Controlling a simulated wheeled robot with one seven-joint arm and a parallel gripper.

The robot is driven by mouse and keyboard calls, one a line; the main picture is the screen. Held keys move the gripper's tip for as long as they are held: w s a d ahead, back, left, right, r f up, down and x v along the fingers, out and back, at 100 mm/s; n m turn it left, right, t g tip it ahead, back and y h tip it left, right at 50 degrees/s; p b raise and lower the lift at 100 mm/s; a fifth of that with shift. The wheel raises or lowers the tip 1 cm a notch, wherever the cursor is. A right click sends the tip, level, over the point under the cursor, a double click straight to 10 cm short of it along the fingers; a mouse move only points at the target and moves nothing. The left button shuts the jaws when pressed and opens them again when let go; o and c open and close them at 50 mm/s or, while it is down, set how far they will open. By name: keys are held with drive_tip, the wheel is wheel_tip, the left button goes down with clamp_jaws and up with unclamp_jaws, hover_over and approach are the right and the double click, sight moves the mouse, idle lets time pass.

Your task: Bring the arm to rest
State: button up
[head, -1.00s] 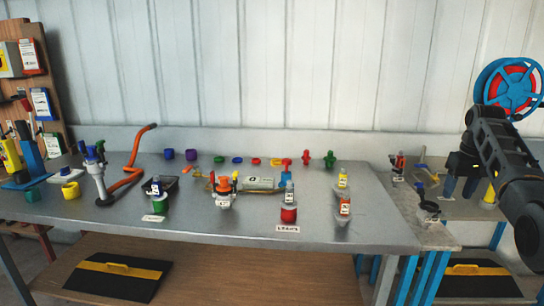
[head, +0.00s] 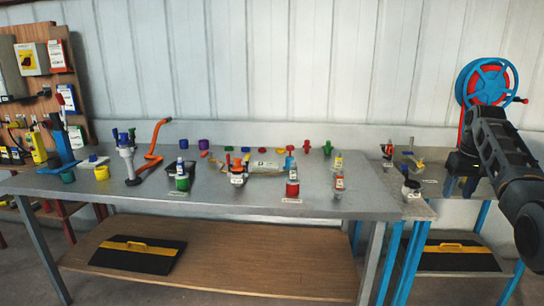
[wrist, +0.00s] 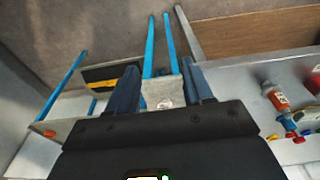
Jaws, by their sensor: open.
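My black arm (head: 505,160) reaches in from the right edge of the head view. My gripper (head: 459,186) is at its far end, pointing down over the small side table (head: 428,203) at the right, with its dark blue fingers partly hidden by the arm. In the wrist view, my gripper (wrist: 160,84) has its two fingers wide apart. Nothing is held between them; the table and floor show in the gap.
A long grey workbench (head: 110,192) carries bottles, colored caps and fittings, including a red bottle (head: 292,187).

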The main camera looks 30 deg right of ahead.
drive_tip(key=w+a+f+n+t+h, duration=0.1)
drive_tip(key=w+a+f+t, duration=0.1)
drive_tip(key=a+f, duration=0.85)
drive_tip(key=w+a+f+n+t, duration=0.1)
drive_tip(key=w+a+f, duration=0.1)
drive_tip(key=a+f, duration=0.85)
drive_tip(key=s+a+f+t, duration=0.2)
drive_tip(key=s+a+f, duration=0.2)
drive_tip(key=a+f, duration=0.3)
drive_tip(key=s+a+f+t, duration=0.1)
drive_tip(key=s+a+f, duration=0.4)
drive_tip(key=a, duration=0.4)
drive_tip(key=s+a+r+n+t, duration=0.1)
drive_tip(key=s+a+r+t, duration=0.15)
drive_tip(key=s+a, duration=0.55)
drive_tip(key=s+a+r+n+t, duration=0.1)
drive_tip(key=s+a+r, duration=0.3)
drive_tip(key=s, duration=0.6)
drive_tip(key=s+a+r+n+t+y, duration=0.1)
drive_tip(key=s+a+r+t, duration=0.1)
drive_tip(key=s+r, duration=0.5)
drive_tip(key=s+a+r+n+t, duration=0.1)
drive_tip(key=s+a+r, duration=0.3)
drive_tip(key=s+r, duration=0.4)
wheel_tip(320, 180, up, 5)
drive_tip(key=shift+f+t+y, duration=0.1)
drive_tip(key=shift+t+y, duration=0.3)
drive_tip(key=shift+t, duration=0.25)
